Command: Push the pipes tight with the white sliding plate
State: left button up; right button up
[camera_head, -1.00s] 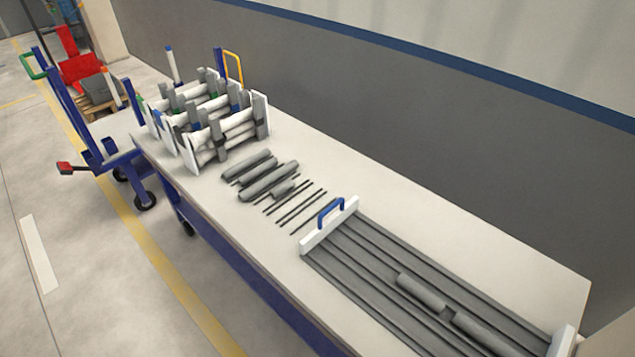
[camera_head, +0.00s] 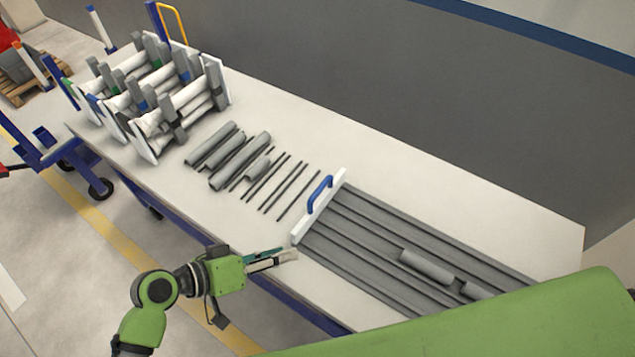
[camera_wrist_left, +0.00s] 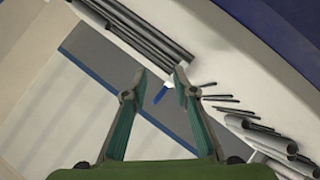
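The white sliding plate (camera_head: 337,191) with its blue handle (camera_head: 320,194) stands upright at the left end of the grey grooved rack (camera_head: 372,240). Two grey pipes, one (camera_head: 427,267) and another (camera_head: 477,291), lie in the rack; my green arm partly hides the second. My left gripper (camera_head: 290,256) is at the table's front edge, just left of the plate's near end, apart from the handle. In the left wrist view its fingers (camera_wrist_left: 161,80) are spread and empty, with the blue handle (camera_wrist_left: 162,93) visible beyond. My right gripper is not in view.
Several loose grey pipes (camera_head: 240,160) and thin dark rods (camera_head: 290,190) lie left of the plate. White and grey pipe racks (camera_head: 150,95) stand at the table's far left. The table strip behind the grooved rack (camera_head: 450,205) is clear.

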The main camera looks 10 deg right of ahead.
pick_arm(q)
jog(key=w+r+h, duration=0.2)
jog(key=w+r, duration=0.1)
jog(key=n+t+h, duration=0.1)
jog(key=n+t, duration=0.1)
jog(key=n, duration=0.1)
send_near(321, 187)
jog(key=x, duration=0.3)
jog(key=p+x, duration=0.1)
jog(key=x, duration=0.1)
jog(key=p+x, duration=0.1)
jog(key=x, duration=0.2)
jog(key=shift+w+d+f, duration=0.15)
jog(key=shift+d+f, duration=0.05)
jog(key=shift+f, duration=0.15)
jog(key=shift+w+d+f, duration=0.25)
jog(key=shift+d, duration=0.4)
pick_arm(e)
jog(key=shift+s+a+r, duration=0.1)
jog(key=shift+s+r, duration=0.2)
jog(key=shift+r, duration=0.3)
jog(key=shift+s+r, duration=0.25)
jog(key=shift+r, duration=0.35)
pick_arm(q)
grip_shut()
